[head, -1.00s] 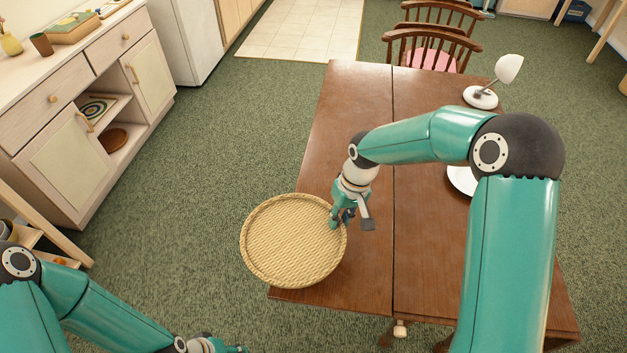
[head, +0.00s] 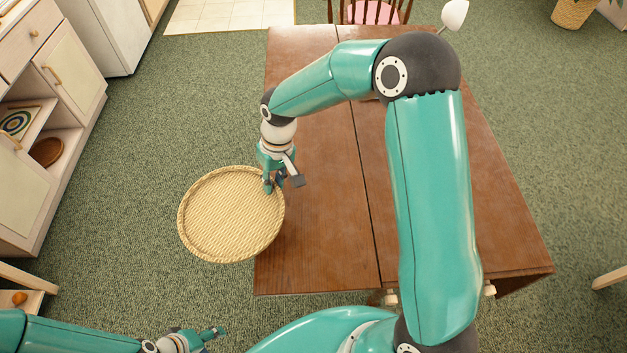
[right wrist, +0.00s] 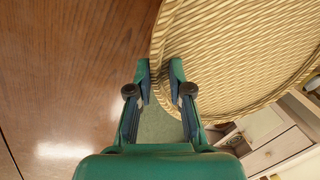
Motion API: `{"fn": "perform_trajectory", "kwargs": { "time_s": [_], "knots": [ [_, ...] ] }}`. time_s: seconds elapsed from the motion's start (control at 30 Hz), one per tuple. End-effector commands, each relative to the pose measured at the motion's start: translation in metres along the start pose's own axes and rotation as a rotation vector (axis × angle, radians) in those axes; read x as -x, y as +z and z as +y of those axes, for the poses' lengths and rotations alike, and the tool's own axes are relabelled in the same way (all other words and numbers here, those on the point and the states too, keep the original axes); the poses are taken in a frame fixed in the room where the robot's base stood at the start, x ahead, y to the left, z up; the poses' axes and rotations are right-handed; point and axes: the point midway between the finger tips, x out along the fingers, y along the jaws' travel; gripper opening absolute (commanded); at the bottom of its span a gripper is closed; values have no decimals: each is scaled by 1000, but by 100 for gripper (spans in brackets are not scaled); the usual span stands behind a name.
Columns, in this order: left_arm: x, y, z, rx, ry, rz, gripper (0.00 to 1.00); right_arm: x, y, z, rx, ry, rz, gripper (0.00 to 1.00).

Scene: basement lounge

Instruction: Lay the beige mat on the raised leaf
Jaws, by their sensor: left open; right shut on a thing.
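The beige mat (head: 231,214) is a round woven disc with a raised rim. My right gripper (head: 272,184) is shut on its rim and holds it out at the table's left side. In the head view, only the mat's right part overlaps the table; its height above the top is unclear. The right wrist view shows the fingers (right wrist: 161,82) pinching the mat's edge (right wrist: 235,50). The raised leaf (head: 318,235) is the brown wooden panel left of the seam, level with the tabletop and bare where visible. My left gripper (head: 213,334) is open and empty at the bottom left, apart from the mat.
The main tabletop (head: 490,220) lies right of the seam, partly hidden by my right arm. A white lamp (head: 455,14) stands at the far end, near a wooden chair (head: 375,11). A pale cabinet (head: 50,90) is at the left. Green carpet lies between cabinet and table.

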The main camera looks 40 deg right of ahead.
Motion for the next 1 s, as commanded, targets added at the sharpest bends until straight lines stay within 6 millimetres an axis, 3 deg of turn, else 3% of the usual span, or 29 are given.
{"fn": "perform_trajectory", "kwargs": {
  "time_s": [0.17, 0.27, 0.4, 0.6, 0.83, 1.0],
  "knots": [
    [-32, 0, -12, 0, 0, 0, 55, 17, -3, 24, -172, 17, 44, 0],
    [-59, 0, -21, 0, 0, 0, 55, 39, 3, 47, -357, 29, 83, 0],
    [-97, 0, -35, 0, 0, 0, 55, 75, 26, 81, -659, 37, 146, 0],
    [-134, -1, -48, 0, 0, 0, 55, 116, 72, 114, -1023, 25, 216, 0],
    [-140, -1, -50, 0, 0, 0, 55, 136, 99, 123, -1253, -7, 257, 0],
    [-141, -1, -51, 0, 0, 1, 55, 127, 100, 124, -1290, -15, 262, 0]
  ]
}}
